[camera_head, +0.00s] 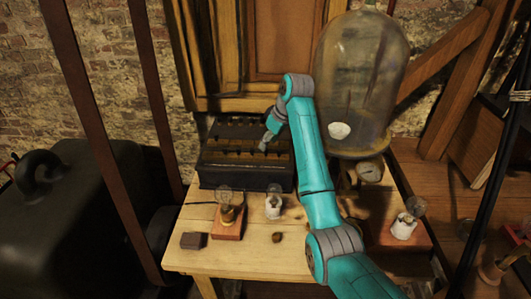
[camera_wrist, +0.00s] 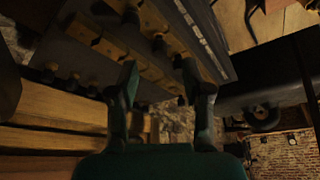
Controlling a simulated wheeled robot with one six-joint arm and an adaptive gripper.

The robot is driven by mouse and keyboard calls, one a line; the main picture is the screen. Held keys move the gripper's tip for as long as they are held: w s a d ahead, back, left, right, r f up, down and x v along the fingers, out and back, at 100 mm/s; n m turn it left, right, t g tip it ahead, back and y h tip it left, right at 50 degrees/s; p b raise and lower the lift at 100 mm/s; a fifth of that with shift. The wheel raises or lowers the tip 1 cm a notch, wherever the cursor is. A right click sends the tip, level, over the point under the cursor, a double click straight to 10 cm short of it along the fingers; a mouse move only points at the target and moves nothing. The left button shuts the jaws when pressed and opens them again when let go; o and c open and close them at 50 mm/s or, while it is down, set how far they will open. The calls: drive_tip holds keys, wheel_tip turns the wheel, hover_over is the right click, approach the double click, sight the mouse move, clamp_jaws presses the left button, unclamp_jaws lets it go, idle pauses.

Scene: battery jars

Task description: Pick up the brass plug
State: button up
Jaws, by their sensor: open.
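A small brownish lump (camera_head: 277,237) lies on the front of the wooden table; it may be the brass plug, but it is too small to be sure. A dark battery box (camera_head: 245,178) stands at the back of the table, with several small dark knobs along its top. My gripper (camera_head: 266,139) is over the right part of this box, with its fingers apart. In the wrist view my gripper (camera_wrist: 160,75) shows two open fingers with nothing held between them. Dark knobs on the box top (camera_wrist: 92,60) show beyond and beside the fingers.
A glass bell jar (camera_head: 362,75) stands behind my arm on the right. A small dark block (camera_head: 194,240) lies at the front left. The front middle has bare room.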

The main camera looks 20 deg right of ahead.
sight(266, 154)
drive_tip(key=x, duration=0.5)
drive_tip(key=shift+d, duration=0.15)
clamp_jaws()
